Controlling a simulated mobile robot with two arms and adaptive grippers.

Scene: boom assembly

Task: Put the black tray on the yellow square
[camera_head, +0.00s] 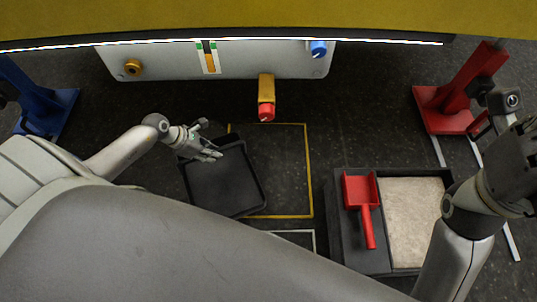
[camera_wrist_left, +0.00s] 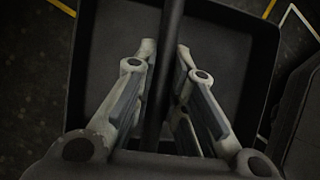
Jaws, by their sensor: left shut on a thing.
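The black tray (camera_head: 224,182) is turned at an angle and covers the left part of the yellow square (camera_head: 309,170), an outline on the dark floor. Whether the tray touches the floor or hangs just above it, I cannot tell. My left gripper (camera_head: 214,154) is at the tray's upper left edge. In the left wrist view its fingers (camera_wrist_left: 165,95) close on both sides of a dark upright part of the tray (camera_wrist_left: 225,50). My right gripper (camera_head: 507,103) is at the far right, away from the tray, and its fingers are unclear.
A dark box (camera_head: 340,238) with light granular material (camera_head: 410,215) and a red scoop (camera_head: 367,225) stands at the right. A grey panel (camera_head: 170,62) with a red-ended yellow part (camera_head: 266,100) is at the top. Blue (camera_head: 48,112) and red (camera_head: 458,98) stands flank the floor.

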